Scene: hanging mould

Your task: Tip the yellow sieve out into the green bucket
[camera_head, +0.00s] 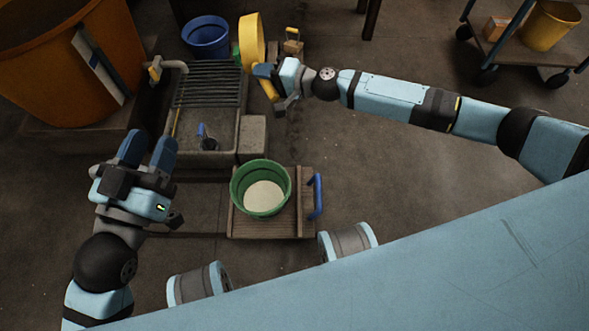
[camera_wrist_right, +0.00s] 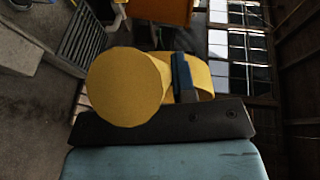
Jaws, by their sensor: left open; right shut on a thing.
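The yellow sieve (camera_head: 251,40) is on its side, its round face near upright. My right gripper (camera_head: 268,72) is shut on its yellow part; in the right wrist view the sieve (camera_wrist_right: 130,88) fills the middle, with the blue fingertip (camera_wrist_right: 184,76) against it. Its inside is hidden. A green bucket (camera_head: 261,204) with pale, sand-like contents stands on a wooden platform, well nearer than the sieve. A small green patch (camera_head: 237,54) shows behind the sieve; I cannot tell what it belongs to. My left gripper (camera_head: 149,148) is open and empty at left.
A stone trough (camera_head: 222,132) with a dark grate (camera_head: 207,82) lies between the grippers. A blue bucket (camera_head: 206,38) stands behind it, and a large orange tub (camera_head: 50,60) at far left. The wooden platform (camera_head: 305,228) has a blue handle (camera_head: 317,195).

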